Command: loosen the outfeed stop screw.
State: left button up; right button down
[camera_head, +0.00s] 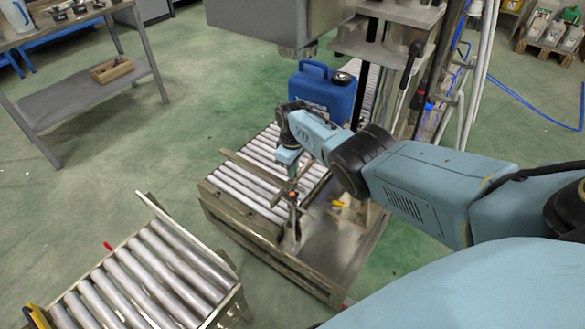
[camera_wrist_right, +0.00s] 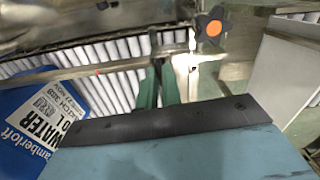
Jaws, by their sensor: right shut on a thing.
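The outfeed stop screw has a dark lobed knob with an orange centre (camera_wrist_right: 209,28). It also shows small in the head view (camera_head: 292,194), on an upright post at the front of the roller conveyor. My right gripper (camera_head: 290,170) is over the bar, close to the post. In the wrist view its green fingers (camera_wrist_right: 160,68) are shut at the bar, beside the knob and apart from it. The fingertips' exact contact is partly hidden. My left gripper is not in view.
A blue water canister (camera_head: 322,95) stands behind the gripper, near the machine column. A second roller conveyor (camera_head: 140,280) is at the lower left. A grey table (camera_head: 85,85) stands at the upper left. Green floor between them is clear.

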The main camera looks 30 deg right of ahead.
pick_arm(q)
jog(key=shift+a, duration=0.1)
pick_arm(e)
jog(key=shift+n, duration=0.6)
jog(key=c, duration=1.6)
grip_release()
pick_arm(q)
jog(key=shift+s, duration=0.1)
